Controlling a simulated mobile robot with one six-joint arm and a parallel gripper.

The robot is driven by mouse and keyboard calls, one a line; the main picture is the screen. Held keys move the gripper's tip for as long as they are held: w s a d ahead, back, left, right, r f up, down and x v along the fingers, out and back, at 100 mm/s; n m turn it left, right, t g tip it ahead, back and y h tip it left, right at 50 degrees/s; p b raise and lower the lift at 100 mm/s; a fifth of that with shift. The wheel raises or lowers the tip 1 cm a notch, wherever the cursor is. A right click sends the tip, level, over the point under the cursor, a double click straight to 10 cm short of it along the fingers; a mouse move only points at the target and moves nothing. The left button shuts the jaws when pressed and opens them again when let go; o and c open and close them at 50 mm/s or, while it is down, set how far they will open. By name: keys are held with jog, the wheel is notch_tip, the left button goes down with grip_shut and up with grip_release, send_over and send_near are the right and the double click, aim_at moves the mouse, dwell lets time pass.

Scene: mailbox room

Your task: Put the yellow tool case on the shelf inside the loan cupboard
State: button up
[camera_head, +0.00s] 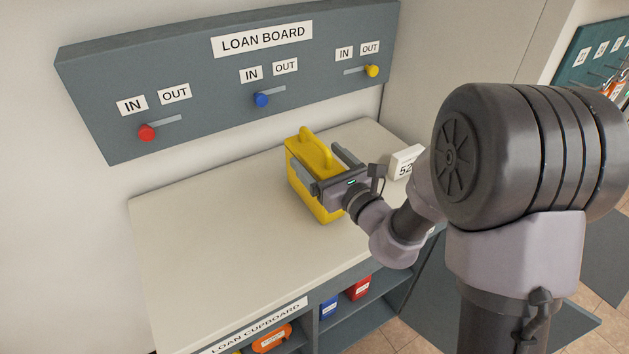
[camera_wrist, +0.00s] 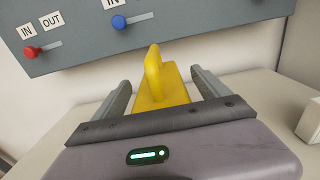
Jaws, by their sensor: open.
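The yellow tool case (camera_head: 326,208) stands upright on the pale counter top, its handle upward. My gripper (camera_head: 316,158) is open, with one finger on each side of the case; I cannot tell whether either finger touches it. In the wrist view the case (camera_wrist: 172,88) sits between the two spread fingers. The loan cupboard (camera_head: 317,304) is under the counter, with its front open. Its shelf (camera_head: 378,301) shows in part.
An orange case (camera_head: 272,338), a blue box (camera_head: 328,307) and a red box (camera_head: 359,288) are in the cupboard. A white number block (camera_head: 405,161) stands right of the case. The loan board (camera_head: 225,85) hangs behind; its yellow knob (camera_head: 372,71) is at OUT. The counter's left is clear.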

jog(key=shift+w+a, duration=0.25)
jog(key=shift+w, duration=0.05)
jog(key=shift+s, duration=0.1)
grip_shut()
jog(key=shift+r, duration=0.1)
jog(key=shift+d, duration=0.1)
